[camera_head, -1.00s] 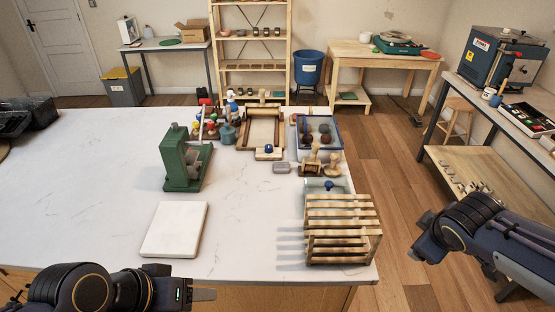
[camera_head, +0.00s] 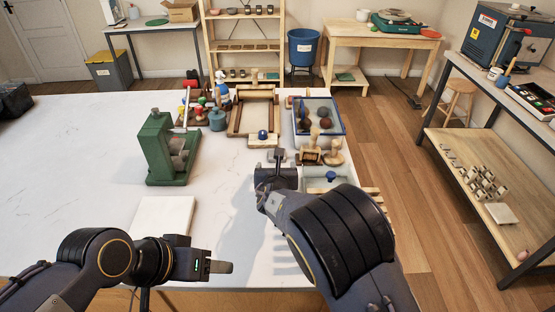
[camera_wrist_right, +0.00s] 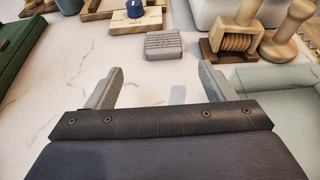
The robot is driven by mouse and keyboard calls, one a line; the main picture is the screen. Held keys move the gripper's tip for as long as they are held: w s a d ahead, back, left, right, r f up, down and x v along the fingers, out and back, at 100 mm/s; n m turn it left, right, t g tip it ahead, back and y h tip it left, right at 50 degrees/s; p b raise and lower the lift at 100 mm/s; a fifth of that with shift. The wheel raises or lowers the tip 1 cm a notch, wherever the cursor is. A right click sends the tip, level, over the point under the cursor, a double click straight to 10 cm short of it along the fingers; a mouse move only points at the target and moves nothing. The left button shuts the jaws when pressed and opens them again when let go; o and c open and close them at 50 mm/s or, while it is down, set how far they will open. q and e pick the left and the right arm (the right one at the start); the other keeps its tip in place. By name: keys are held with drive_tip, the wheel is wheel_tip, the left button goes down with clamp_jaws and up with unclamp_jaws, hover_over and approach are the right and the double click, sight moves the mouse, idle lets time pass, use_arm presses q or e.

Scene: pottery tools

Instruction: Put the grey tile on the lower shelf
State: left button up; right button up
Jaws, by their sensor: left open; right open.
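The small grey ribbed tile (camera_wrist_right: 163,45) lies flat on the white table, seen whole in the right wrist view. In the head view my right gripper largely covers it. My right gripper (camera_wrist_right: 160,82) is open and empty. Its two fingers point toward the tile, which lies just beyond their tips, roughly centred between them. It also shows in the head view (camera_head: 278,158). My left gripper (camera_head: 222,267) is open and empty near the table's front edge. The lower shelf (camera_head: 450,150) is under the bench at the right and holds several small pale pieces.
A wooden block with a blue knob (camera_wrist_right: 135,18) lies just behind the tile. Wooden stamps (camera_head: 332,152) stand to its right, a blue-rimmed tray (camera_head: 341,125) behind them. A green press (camera_head: 160,150) and white slab (camera_head: 165,215) are left. Floor (camera_head: 405,200) separates table and bench.

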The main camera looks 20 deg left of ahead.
drive_tip(key=p+x, duration=0.1)
drive_tip(key=x, duration=0.1)
drive_tip(key=p+x, duration=0.1)
drive_tip(key=x, duration=0.3)
drive_tip(key=shift+w+d+f+p, duration=0.25)
drive_tip(key=shift+w+f+p, duration=0.05)
drive_tip(key=shift+w+p, duration=0.1)
drive_tip(key=shift+w+a+f, duration=0.1)
drive_tip(key=shift+w+f, duration=0.05)
drive_tip(key=shift+c, duration=0.3)
drive_tip(key=c, duration=1.1)
